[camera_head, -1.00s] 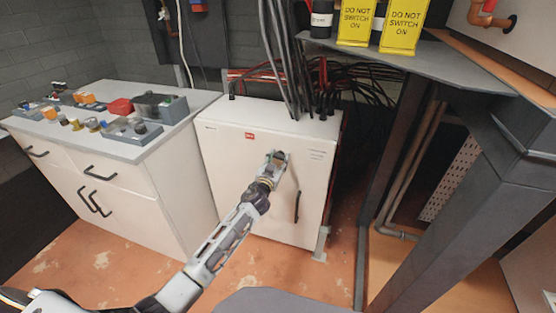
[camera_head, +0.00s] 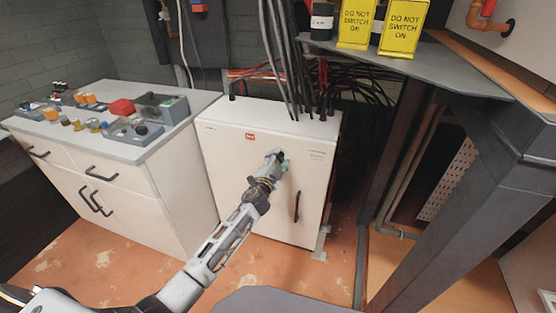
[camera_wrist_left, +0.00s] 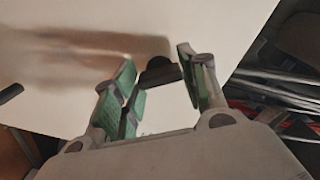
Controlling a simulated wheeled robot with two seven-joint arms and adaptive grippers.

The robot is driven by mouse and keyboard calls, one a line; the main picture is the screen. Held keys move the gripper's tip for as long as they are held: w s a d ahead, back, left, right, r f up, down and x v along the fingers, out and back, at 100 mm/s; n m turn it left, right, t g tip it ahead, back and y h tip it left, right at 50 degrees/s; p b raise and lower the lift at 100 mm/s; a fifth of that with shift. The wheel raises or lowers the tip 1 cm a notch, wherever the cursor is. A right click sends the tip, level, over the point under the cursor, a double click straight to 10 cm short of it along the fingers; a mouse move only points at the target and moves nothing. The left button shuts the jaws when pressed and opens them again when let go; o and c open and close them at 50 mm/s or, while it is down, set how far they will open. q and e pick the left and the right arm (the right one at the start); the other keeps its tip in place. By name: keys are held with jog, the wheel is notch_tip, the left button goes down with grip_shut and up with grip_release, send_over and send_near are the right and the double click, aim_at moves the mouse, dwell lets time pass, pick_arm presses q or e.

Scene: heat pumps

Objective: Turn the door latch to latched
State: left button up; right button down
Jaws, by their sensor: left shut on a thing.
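The white cabinet (camera_head: 235,150) stands on the floor in the middle of the head view, with its door closed or nearly so. My left gripper (camera_head: 279,157) reaches the upper part of the door. In the left wrist view, the small dark door latch (camera_wrist_left: 158,72) sits between the fingertips of the left gripper (camera_wrist_left: 160,85), which is shut on it. In the head view the gripper hides the latch, so its angle is hard to tell. A black door handle (camera_head: 297,206) is below and to the right of the gripper. My right gripper is not in view.
A white drawer unit (camera_head: 120,200) with switches and boxes on top stands to the left. Black cables (camera_head: 280,70) rise behind the cabinet. A grey metal frame (camera_head: 480,190) with yellow signs (camera_head: 404,28) on its shelf stands to the right.

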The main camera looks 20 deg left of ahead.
pick_arm(q)
jog(key=m, duration=0.2)
jog(key=shift+m, duration=0.4)
jog(key=m+p, duration=0.1)
jog(key=m, duration=0.2)
jog(key=shift+m, duration=0.7)
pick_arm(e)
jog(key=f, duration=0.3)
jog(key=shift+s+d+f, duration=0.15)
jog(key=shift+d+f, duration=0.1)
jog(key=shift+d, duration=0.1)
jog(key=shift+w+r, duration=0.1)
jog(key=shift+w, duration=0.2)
pick_arm(q)
jog(key=o, duration=1)
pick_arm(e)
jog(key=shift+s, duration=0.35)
pick_arm(q)
jog(key=shift+s, duration=0.15)
